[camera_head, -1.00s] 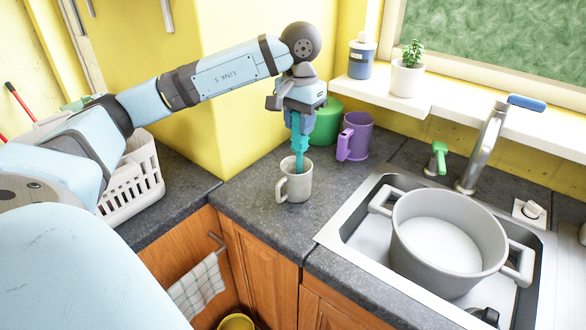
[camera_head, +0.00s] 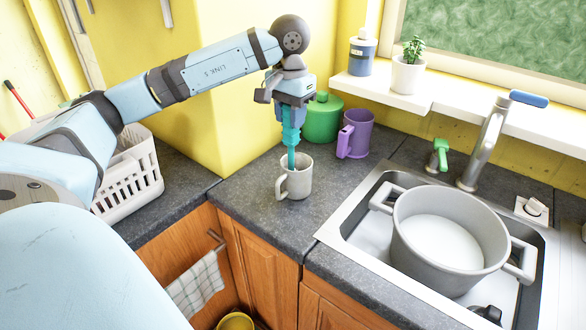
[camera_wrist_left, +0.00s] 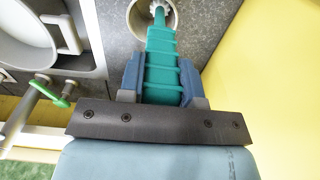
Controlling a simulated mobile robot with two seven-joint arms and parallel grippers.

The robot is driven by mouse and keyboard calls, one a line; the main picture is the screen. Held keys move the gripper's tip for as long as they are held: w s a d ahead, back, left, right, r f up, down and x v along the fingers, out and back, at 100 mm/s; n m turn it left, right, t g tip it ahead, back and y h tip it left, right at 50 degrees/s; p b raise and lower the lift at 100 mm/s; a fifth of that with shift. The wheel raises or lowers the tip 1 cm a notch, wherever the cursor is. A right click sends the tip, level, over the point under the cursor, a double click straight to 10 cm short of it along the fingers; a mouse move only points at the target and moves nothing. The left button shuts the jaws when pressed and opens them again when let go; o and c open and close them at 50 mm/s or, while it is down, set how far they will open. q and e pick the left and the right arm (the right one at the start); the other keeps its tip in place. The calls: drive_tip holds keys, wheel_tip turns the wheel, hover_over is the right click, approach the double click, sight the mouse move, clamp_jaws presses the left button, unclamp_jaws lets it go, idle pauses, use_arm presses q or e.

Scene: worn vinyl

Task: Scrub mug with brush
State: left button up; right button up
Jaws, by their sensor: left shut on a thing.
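A light grey mug (camera_head: 299,184) stands upright on the dark counter, left of the sink. My left gripper (camera_head: 291,117) is above it, shut on the handle of a teal brush (camera_head: 291,138). The brush points down and its lower end is inside the mug's opening. In the left wrist view, my left gripper (camera_wrist_left: 163,88) has its fingers on both sides of the ribbed brush handle (camera_wrist_left: 162,65). The pale bristle end shows within the mug's rim (camera_wrist_left: 131,24). Whether the bristles touch the mug's inner wall is unclear. My right gripper is not in view.
A green canister (camera_head: 321,121) and a purple mug (camera_head: 356,134) stand just behind the grey mug. A large grey pot (camera_head: 445,245) sits in the sink (camera_head: 340,222) at right. A white rack (camera_head: 133,180) stands at left. Counter right of the mug is clear.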

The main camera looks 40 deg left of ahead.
use_arm(q)
drive_tip(key=shift+d+f, duration=0.1)
drive_tip(key=shift+d, duration=0.05)
drive_tip(key=shift+w+d+p, duration=0.15)
drive_tip(key=shift+d, duration=0.4)
drive_tip(key=shift+w+d+p, duration=0.15)
drive_tip(key=shift+d, duration=0.35)
drive_tip(key=shift+a, duration=0.1)
drive_tip(key=shift+w+a, duration=0.65)
drive_tip(key=shift+w, duration=0.15)
